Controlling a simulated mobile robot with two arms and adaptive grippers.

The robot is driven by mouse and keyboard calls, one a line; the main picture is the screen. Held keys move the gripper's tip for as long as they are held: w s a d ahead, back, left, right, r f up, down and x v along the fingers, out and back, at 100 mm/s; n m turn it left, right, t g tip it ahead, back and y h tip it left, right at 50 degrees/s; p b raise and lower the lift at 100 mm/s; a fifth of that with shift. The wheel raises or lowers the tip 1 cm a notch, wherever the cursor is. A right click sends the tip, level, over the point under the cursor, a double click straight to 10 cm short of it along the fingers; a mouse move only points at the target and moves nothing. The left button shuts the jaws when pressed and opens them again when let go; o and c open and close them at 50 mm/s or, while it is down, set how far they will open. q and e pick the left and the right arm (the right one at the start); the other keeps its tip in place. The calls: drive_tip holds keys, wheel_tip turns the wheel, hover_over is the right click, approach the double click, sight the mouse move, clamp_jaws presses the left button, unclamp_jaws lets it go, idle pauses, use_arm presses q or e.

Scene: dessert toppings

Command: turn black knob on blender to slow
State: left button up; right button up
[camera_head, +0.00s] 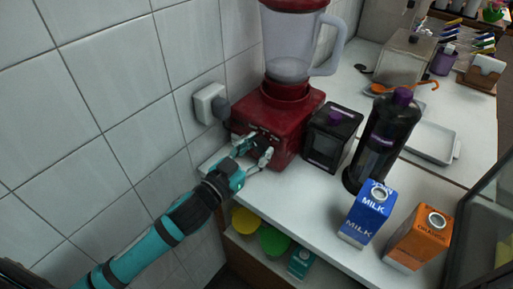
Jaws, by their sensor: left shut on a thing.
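The red blender base (290,112) stands on the white counter against the tiled wall, with its clear jug (290,55) on top. My left gripper (256,150) reaches in from the lower left to the front of the base. Its fingers are shut at the control panel, on what appears to be the black knob. The fingers hide most of the knob, so its setting cannot be read. My right gripper is not in view.
Right of the base stand a black box with a purple top (332,138) and a dark bottle (383,138). A blue milk carton (367,212) and an orange carton (418,240) stand near the counter's front. A wall socket (209,103) is left of the blender.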

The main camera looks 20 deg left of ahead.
use_arm(q)
drive_tip(key=m+p, duration=0.1)
drive_tip(key=m, duration=0.2)
drive_tip(key=shift+r+p, duration=0.15)
drive_tip(key=shift+p, duration=0.25)
drive_tip(key=shift+m+p, duration=0.75)
drive_tip(key=shift+m, duration=1.35)
drive_tip(key=o, duration=1.2)
drive_tip(key=shift+s, duration=0.1)
drive_tip(key=v, duration=1.2)
